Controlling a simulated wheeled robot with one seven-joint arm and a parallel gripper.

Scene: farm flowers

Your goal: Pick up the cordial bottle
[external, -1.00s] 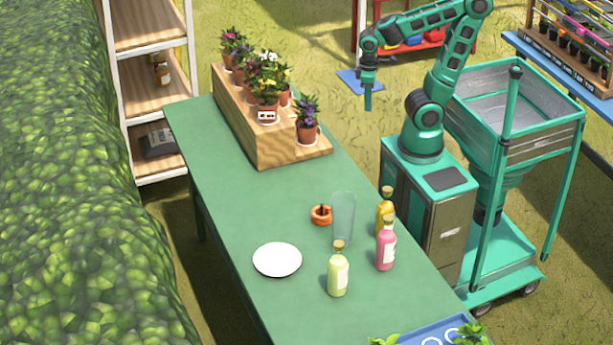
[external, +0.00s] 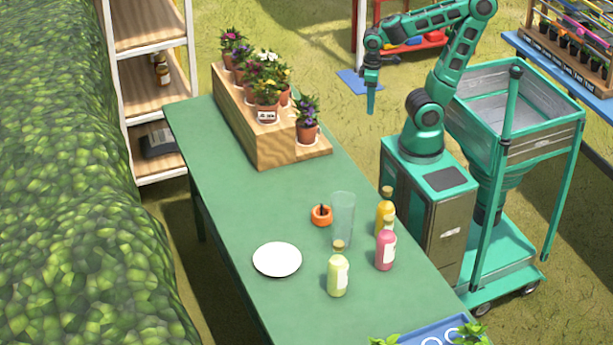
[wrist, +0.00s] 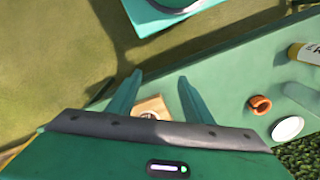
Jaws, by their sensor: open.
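Three corked bottles stand upright on the green table (external: 215,190): a pale yellow-green one (external: 338,275), a pink one (external: 385,251) and an orange-yellow one (external: 384,205) partly behind the pink one. I cannot tell from labels which is the cordial. A yellow bottle (wrist: 303,53) shows at the right edge of the wrist view. My gripper (external: 371,108) hangs pointing down beyond the table's right edge, well away from the bottles. In the wrist view my gripper (wrist: 160,75) has its two fingers apart with nothing between them.
A clear glass (external: 343,220), an orange ring-shaped item (external: 321,215) and a white plate (external: 277,259) are near the bottles. A wooden stepped stand (external: 275,148) with potted flowers is at the far end. A blue tray (external: 425,336) is at the near end.

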